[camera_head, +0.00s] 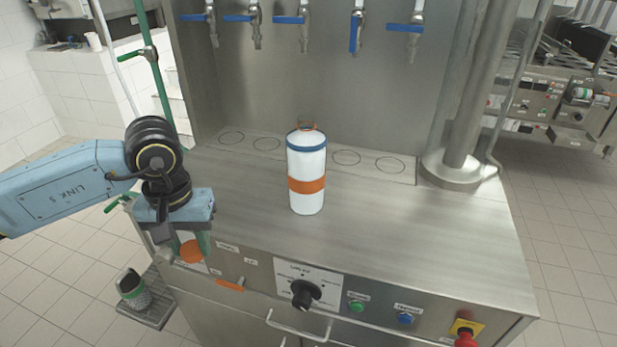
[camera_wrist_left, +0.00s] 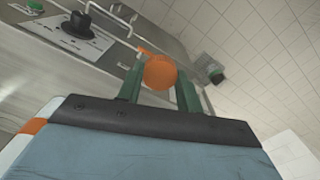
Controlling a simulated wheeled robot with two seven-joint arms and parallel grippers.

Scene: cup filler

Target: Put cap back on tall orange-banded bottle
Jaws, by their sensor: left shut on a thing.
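The tall white bottle (camera_head: 306,160) stands upright on the steel counter, with an orange band around its middle and a blue band near the top. A thin orange rim shows at its top, and no cap sits over it. My left gripper (camera_head: 190,250) is shut on the round orange cap (camera_head: 192,252), at the counter's front left edge, to the left of and in front of the bottle. In the left wrist view the cap (camera_wrist_left: 160,72) sits between the two green fingers. My right gripper is in neither view.
The steel counter (camera_head: 420,220) is clear around the bottle. Several taps with blue handles (camera_head: 290,20) hang on the back panel. A thick steel column (camera_head: 463,110) stands at the right. The front panel has a black knob (camera_head: 305,292) and buttons.

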